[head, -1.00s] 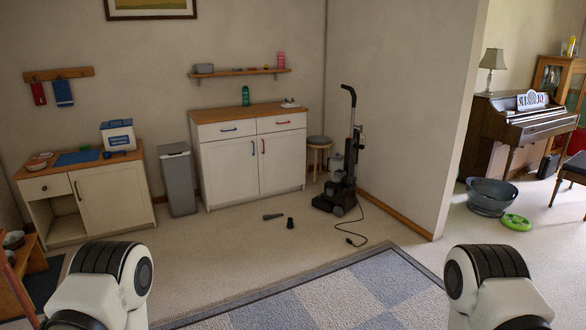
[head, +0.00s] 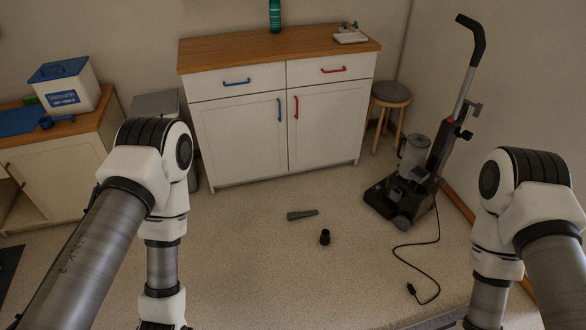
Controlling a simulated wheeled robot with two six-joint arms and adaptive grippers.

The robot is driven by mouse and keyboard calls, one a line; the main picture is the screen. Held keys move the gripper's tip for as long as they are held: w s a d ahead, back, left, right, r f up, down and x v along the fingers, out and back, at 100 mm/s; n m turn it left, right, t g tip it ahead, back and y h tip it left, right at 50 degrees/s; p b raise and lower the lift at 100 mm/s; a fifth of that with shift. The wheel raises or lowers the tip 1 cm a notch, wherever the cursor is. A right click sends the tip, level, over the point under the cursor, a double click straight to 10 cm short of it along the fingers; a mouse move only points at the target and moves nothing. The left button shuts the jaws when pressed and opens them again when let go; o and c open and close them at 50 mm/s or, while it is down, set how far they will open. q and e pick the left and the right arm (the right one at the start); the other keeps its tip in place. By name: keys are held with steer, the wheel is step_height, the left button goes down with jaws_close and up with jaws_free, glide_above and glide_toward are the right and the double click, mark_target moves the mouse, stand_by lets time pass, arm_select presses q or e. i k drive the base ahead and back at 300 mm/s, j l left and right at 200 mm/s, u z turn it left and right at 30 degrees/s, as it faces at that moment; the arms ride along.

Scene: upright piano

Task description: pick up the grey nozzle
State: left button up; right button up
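A grey nozzle (head: 302,215), long and narrow, lies on the carpet in front of the white cabinet. Its wider end seems to be at the left. A short black round attachment (head: 325,237) stands on the carpet just in front of it, to the right and apart from it. My two arms come in from the left and right and bend downward. Both grippers are below the frame and out of view. Nothing covers the nozzle.
A black upright vacuum cleaner (head: 404,195) stands right of the nozzle, its cord (head: 436,262) trailing forward on the floor. The white cabinet (head: 240,140) is behind, with a stool (head: 389,95) beside it.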

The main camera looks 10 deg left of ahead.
mark_target(293, 215)
steer(key=i+l+u, duration=0.15)
steer(key=i, duration=0.3)
steer(key=i+l+u, duration=0.15)
steer(key=i, duration=0.25)
steer(key=i+j+z, duration=0.2)
steer(key=i, duration=0.3)
steer(key=i+j+z, duration=0.25)
steer(key=i, duration=0.2)
steer(key=i+j+z, duration=0.2)
steer(key=i, duration=0.25)
steer(key=j, duration=0.1)
